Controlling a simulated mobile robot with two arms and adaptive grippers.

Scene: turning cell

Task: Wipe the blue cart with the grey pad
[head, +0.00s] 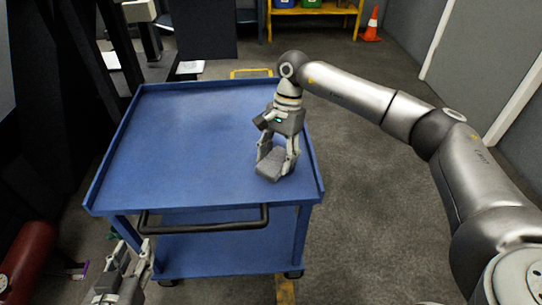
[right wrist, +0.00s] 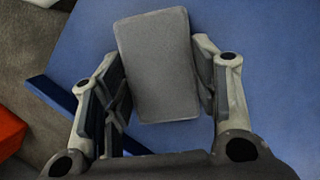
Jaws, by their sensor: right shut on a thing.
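The blue cart (head: 175,135) stands in the middle of the head view, with a flat top, raised edges, a lower shelf and a dark handle at the near side. Its blue top also shows in the right wrist view (right wrist: 265,60). My right gripper (head: 277,160) is shut on the grey pad (head: 272,166), over the right part of the top. In the right wrist view the pad (right wrist: 158,65) sits between both fingers; whether it touches the top is hard to tell. My left gripper (head: 128,268) is low at the near left, outside the cart, with its fingers apart and nothing between them.
An orange cone (head: 371,25) and a yellow-framed rack (head: 313,9) stand at the back. A dark red cylinder (head: 27,258) lies at the near left. Dark machinery borders the cart's left side. The cart top is otherwise bare, and the floor right of it is clear.

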